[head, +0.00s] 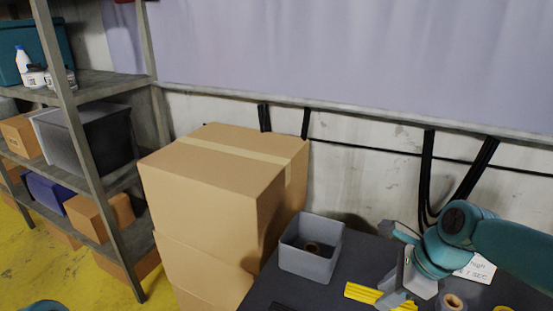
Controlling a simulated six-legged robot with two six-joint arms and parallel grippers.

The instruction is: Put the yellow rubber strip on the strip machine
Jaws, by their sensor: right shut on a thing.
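The yellow rubber strip (360,292) is low on the right of the head view, over the dark table. My right gripper (393,297), grey on a teal arm that comes in from the right, is shut on the strip. The strip's left end sticks out past the fingers, and a short yellow part shows on their right. I cannot tell whether the strip touches the table. I cannot make out the strip machine in this view. My left gripper is not in view.
On the dark table (258,291) stand a grey bin (308,263) with a brown roll inside and another roll (453,302). A white card (479,270) lies behind my right arm. Stacked cardboard boxes (210,190) and a loaded shelf (100,85) stand to the left.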

